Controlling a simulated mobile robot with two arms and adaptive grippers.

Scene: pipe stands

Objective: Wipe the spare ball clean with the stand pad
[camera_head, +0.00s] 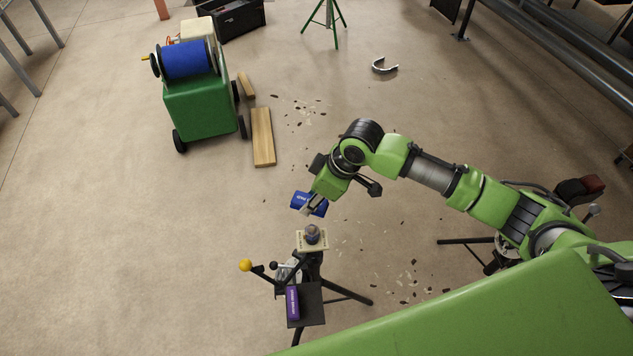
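My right gripper (314,205), on the arm that comes in from the right, is shut on a blue block-like thing with white lettering (301,200), perhaps the stand pad. It holds this just above and behind a pipe stand. A small dark, greyish ball-like thing (312,233) sits on a pale square plate (302,245) on the stand, just below the gripper. It may be the spare ball. A yellow ball (246,265) is at the stand's left, at the end of a short dark bar. My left gripper is not in view.
A purple box (293,302) lies on the stand's dark lower shelf (312,308). A green cart with a blue roll (200,105) stands at the back left beside wooden planks (263,138). Scraps litter the floor. The floor left of the stand is clear.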

